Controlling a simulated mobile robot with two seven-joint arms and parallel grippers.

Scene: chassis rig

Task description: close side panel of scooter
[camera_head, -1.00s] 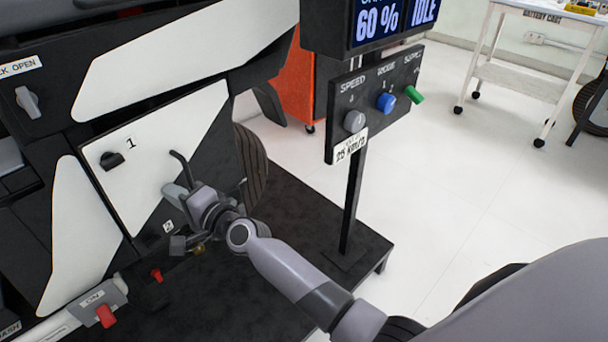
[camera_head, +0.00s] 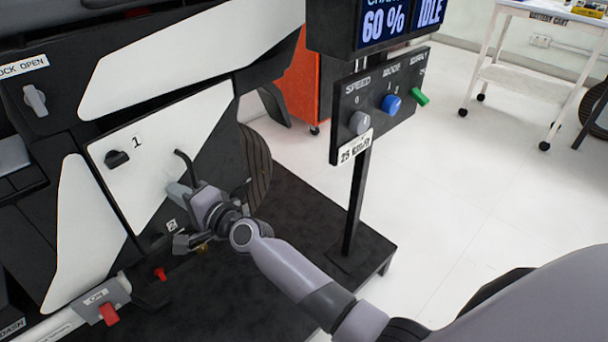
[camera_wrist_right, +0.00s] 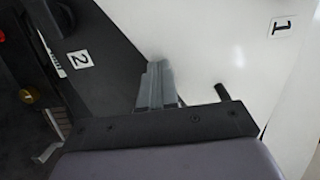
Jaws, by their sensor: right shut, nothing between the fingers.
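The scooter's side panel (camera_head: 150,185) is white and dark grey, with a black knob (camera_head: 117,158) and labels 1 and 2. It looks about level with the body around it; I cannot tell whether it is fully shut. My right gripper (camera_head: 178,191) is at the panel's lower right part, fingers shut and empty. Its fingers also show in the right wrist view (camera_wrist_right: 153,84), against or just in front of the panel (camera_wrist_right: 200,45); contact is unclear. My left gripper is out of view.
A control post (camera_head: 375,100) with knobs and a screen stands right of the scooter on a black platform (camera_head: 310,225). A red lever (camera_head: 108,314) and a small red knob (camera_head: 160,273) are below the panel. A wheel (camera_head: 257,165) is behind the gripper. Open floor lies right.

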